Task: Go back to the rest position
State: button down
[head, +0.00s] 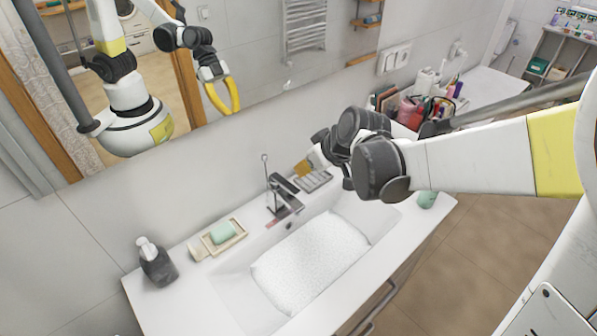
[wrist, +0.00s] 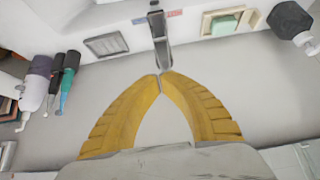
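My gripper (head: 302,169) is stretched out over the washbasin counter in the head view, beside the wall and to the right of the tap. Most of it is hidden behind my wrist joints. In the wrist view, the yellow fingers of my gripper (wrist: 160,75) curve inward and their tips meet, with nothing between them. The tips appear just in front of the tap (wrist: 158,35) in that picture; I cannot tell whether they touch it. The tap (head: 284,194) stands upright at the back of the basin (head: 235,282).
A soap dish (head: 240,231) with green soap (head: 223,232) and a dark dispenser (head: 157,262) stand left of the tap. Crowded cosmetics (head: 415,110) stand at the right. A mirror (head: 270,60) hangs above the counter. Open floor (head: 440,275) lies at the lower right.

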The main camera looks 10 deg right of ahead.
jog(key=v, duration=0.5)
jog(key=s+d+f+m+h+b, duration=0.1)
jog(key=s+d+f+m+b, duration=0.1)
jog(key=s, duration=0.4)
jog(key=s+d+f+m+h+b, duration=0.1)
jog(key=s+d+f+m+b, duration=0.1)
jog(key=s+b, duration=0.4)
jog(key=s+d+f+m+t+h+b, duration=0.1)
jog(key=s+d+f+m+h+b, duration=0.1)
jog(key=s+d+f+b, duration=0.2)
jog(key=shift+s+d+f+m, duration=0.4)
jog(key=shift+s+f, duration=0.6)
jog(key=shift+s, duration=0.15)
jog(key=shift+a, duration=0.1)
